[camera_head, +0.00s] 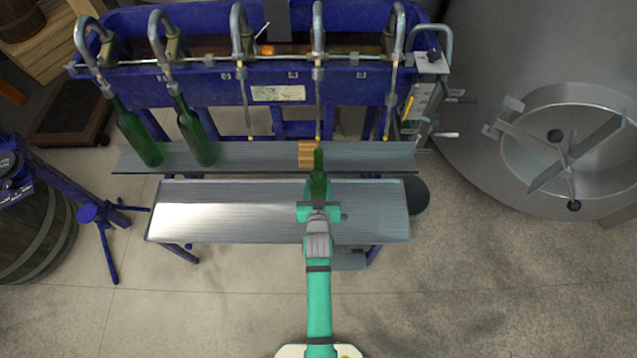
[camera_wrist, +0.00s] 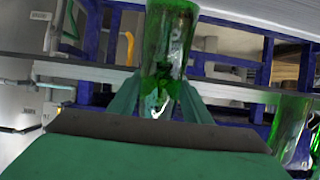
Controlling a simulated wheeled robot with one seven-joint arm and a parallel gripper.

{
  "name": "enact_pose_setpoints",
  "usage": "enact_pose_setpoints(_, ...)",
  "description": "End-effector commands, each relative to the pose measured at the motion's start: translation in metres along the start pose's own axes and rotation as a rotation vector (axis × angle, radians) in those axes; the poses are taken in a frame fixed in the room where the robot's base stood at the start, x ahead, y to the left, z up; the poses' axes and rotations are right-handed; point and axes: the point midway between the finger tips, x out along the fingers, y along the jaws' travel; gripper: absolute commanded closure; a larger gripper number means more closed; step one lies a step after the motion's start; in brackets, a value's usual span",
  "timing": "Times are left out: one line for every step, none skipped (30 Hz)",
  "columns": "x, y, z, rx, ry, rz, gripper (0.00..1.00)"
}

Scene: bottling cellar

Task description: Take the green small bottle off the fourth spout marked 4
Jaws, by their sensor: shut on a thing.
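The green small bottle (camera_head: 318,182) is upright or nearly so in my gripper (camera_head: 318,207), in front of the upper shelf and above the lower metal tray. My gripper is shut on its body. In the wrist view the bottle (camera_wrist: 168,45) stands between the two fingers (camera_wrist: 158,105). The fourth spout (camera_head: 318,75) hangs down behind the bottle; its tip ends just above the bottle's mouth in the picture, and they look apart. The spout's number cannot be read. A wooden block (camera_head: 307,153) sits on the shelf under this spout.
Two green bottles hang tilted on the first spout (camera_head: 137,135) and second spout (camera_head: 195,135), bases at the shelf (camera_head: 250,157). The third and fifth spouts are empty. The lower tray (camera_head: 225,210) is bare to the left. A steel tank (camera_head: 545,130) stands right.

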Motion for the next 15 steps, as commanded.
enact_pose_setpoints(-0.003, 0.000, -0.001, 0.000, 0.004, -0.001, 1.00)
enact_pose_setpoints(-0.004, -0.001, -0.001, 0.000, 0.004, -0.001, 1.00)
enact_pose_setpoints(-0.006, -0.001, -0.001, 0.000, 0.004, -0.001, 1.00)
enact_pose_setpoints(-0.007, -0.001, -0.001, 0.000, 0.004, -0.001, 1.00)
enact_pose_setpoints(-0.009, -0.001, -0.001, 0.000, 0.004, -0.001, 1.00)
enact_pose_setpoints(-0.011, -0.001, -0.001, -0.001, 0.004, -0.002, 1.00)
enact_pose_setpoints(-0.012, -0.001, 0.000, -0.001, 0.004, -0.002, 1.00)
enact_pose_setpoints(-0.013, -0.001, 0.000, -0.001, 0.004, -0.002, 1.00)
enact_pose_setpoints(-0.015, -0.001, 0.001, 0.000, 0.004, -0.001, 1.00)
enact_pose_setpoints(-0.017, -0.001, 0.001, 0.000, 0.004, -0.001, 1.00)
enact_pose_setpoints(-0.018, -0.001, 0.001, 0.000, 0.003, -0.001, 1.00)
enact_pose_setpoints(-0.020, -0.001, 0.002, 0.000, 0.004, -0.001, 1.00)
enact_pose_setpoints(-0.021, -0.001, 0.002, -0.001, 0.004, -0.002, 1.00)
enact_pose_setpoints(-0.023, -0.002, 0.002, -0.001, 0.004, -0.002, 1.00)
enact_pose_setpoints(-0.025, -0.002, 0.002, -0.001, 0.005, -0.004, 1.00)
